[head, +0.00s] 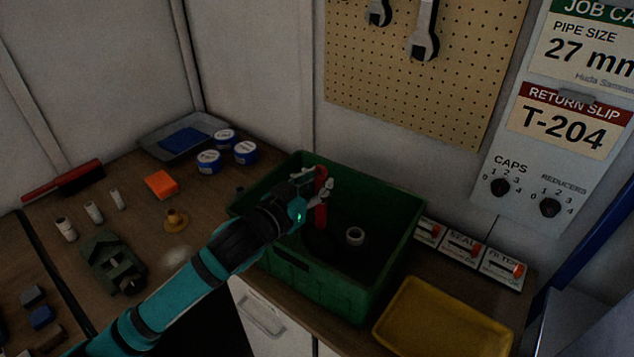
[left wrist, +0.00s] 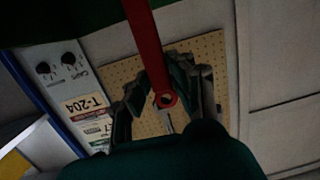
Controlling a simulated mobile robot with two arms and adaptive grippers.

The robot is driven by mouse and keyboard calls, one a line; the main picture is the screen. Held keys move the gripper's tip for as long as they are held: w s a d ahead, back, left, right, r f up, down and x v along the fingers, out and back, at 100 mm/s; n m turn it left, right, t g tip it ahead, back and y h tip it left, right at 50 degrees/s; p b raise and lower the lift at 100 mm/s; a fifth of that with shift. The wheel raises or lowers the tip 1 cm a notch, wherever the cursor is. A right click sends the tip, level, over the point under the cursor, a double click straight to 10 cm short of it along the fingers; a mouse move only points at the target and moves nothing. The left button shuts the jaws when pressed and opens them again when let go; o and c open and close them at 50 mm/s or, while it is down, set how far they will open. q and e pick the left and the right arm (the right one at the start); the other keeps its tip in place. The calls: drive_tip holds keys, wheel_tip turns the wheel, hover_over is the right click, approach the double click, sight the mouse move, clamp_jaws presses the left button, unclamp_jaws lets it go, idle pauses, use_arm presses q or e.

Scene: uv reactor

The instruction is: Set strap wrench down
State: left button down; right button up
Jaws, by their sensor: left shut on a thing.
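The strap wrench (head: 320,215) has a red handle that hangs roughly upright inside the green crate (head: 396,262). My left gripper (head: 316,186) is shut on the upper part of this handle, above the crate's left half. In the left wrist view the red handle (left wrist: 143,35) runs between the dark fingers of the left gripper (left wrist: 164,84), with its holed end near them. The wrench's lower end and strap merge into the dark crate floor, so I cannot tell whether they touch it. My right gripper is not in view.
A pale ring (head: 355,236) lies in the crate. A yellow tray (head: 440,322) stands to the crate's right, near labelled boxes (head: 463,247). Blue-white tins (head: 208,162) and a grey tray (head: 160,137) stand behind left. A green vise-like block (head: 112,262) stands at left.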

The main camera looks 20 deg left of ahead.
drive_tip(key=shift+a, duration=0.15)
use_arm(q)
drive_tip(key=shift+f, duration=0.1)
drive_tip(key=c, duration=1.2)
unclamp_jaws()
drive_tip(key=shift+o, duration=0.2)
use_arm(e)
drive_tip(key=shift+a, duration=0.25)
use_arm(q)
drive_tip(key=shift+r, duration=0.2)
drive_tip(key=p+v, duration=0.1)
drive_tip(key=v, duration=1.1)
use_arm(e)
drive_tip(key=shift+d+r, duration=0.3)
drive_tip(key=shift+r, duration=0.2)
